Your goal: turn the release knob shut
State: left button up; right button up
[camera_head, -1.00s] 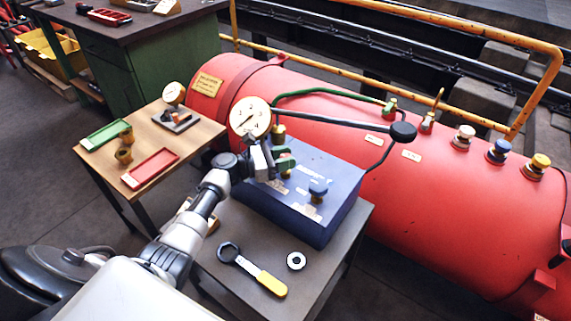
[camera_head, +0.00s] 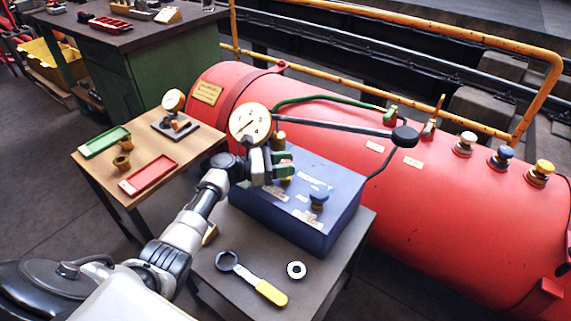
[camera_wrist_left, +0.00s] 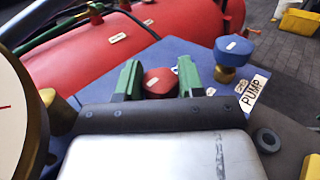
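The blue pump box (camera_head: 310,232) stands on a small dark table, with a gauge (camera_head: 250,123) and a black-ended lever (camera_head: 404,136). A red knob (camera_wrist_left: 160,82) on the box shows in the left wrist view; its label is not readable. My left gripper (camera_head: 283,165) is at this knob. In the wrist view its green fingers (camera_wrist_left: 161,80) flank the knob on both sides, with no clear gap, and look shut on it. A blue knob (camera_head: 319,197) stands apart to the right, near the PUMP label (camera_wrist_left: 258,89). My right gripper is not in view.
A wrench with a yellow handle (camera_head: 270,292) and a ring (camera_head: 296,270) lie on the dark table. The red boiler (camera_head: 440,205) lies behind it. A wooden table (camera_head: 190,157) with green and red trays stands at left.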

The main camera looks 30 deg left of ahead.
pick_arm(q)
jog(key=o, duration=0.4)
jog(key=shift+c, duration=0.2)
jog(key=v, duration=0.9)
jog(key=shift+s+a, duration=0.2)
jog(key=shift+a, duration=0.05)
jog(key=shift+s+a, duration=0.35)
jog(key=shift+a, duration=0.15)
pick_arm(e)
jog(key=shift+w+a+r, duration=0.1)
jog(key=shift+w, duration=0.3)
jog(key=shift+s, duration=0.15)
